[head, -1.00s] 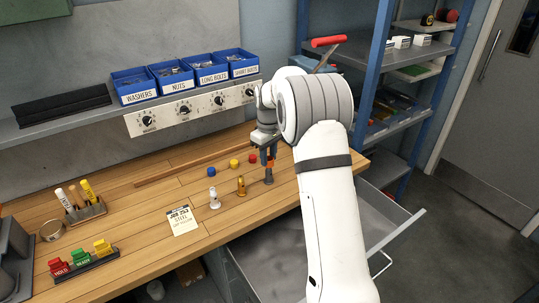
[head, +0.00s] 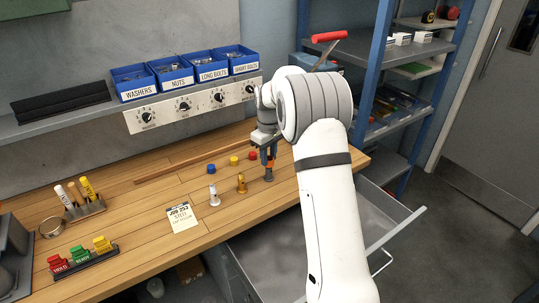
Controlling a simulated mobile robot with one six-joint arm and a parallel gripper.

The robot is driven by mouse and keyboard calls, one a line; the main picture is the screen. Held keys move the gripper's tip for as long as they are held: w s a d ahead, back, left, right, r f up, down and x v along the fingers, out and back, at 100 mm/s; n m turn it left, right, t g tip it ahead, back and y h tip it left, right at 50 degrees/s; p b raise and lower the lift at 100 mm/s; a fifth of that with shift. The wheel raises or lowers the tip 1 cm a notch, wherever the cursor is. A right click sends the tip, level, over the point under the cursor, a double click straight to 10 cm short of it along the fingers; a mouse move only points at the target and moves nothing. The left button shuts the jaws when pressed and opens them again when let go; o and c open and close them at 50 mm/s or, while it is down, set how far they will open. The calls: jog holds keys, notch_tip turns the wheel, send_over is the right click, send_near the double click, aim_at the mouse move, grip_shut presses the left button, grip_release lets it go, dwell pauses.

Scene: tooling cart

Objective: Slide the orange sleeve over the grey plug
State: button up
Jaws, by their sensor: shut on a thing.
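My gripper (head: 268,158) is pointed down over the right part of the wooden bench, shut on the orange sleeve (head: 270,163). Only a little orange shows between the dark fingers. The grey plug (head: 268,176) stands upright on the bench directly below the sleeve. The sleeve appears at or just above the plug's top; I cannot tell whether it is around it. A brass plug (head: 241,184) and a pale silver plug (head: 214,197) stand upright in a row to the left.
Red (head: 252,155), yellow (head: 234,160) and blue (head: 211,169) caps sit behind the plugs. A paper job card (head: 182,217) lies at the front left. An open drawer (head: 395,240) juts out below the bench. Blue bins (head: 130,84) stand on the shelf behind.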

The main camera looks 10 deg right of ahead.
aim_at(269, 168)
jog(key=shift+f, duration=0.1)
dwell(0.3)
jog(key=shift+f+b, duration=0.3)
jog(key=shift+f, duration=0.2)
jog(key=shift+f, duration=0.25)
jog(key=shift+f+b, duration=0.3)
jog(key=shift+f, duration=0.05)
jog(key=shift+f, duration=0.25)
dwell(0.6)
jog(key=shift+f+b, duration=0.35)
jog(key=shift+f, duration=0.1)
dwell(0.4)
jog(key=shift+f+b, duration=0.3)
jog(key=shift+f, duration=0.15)
jog(key=shift+f, duration=0.3)
dwell(0.3)
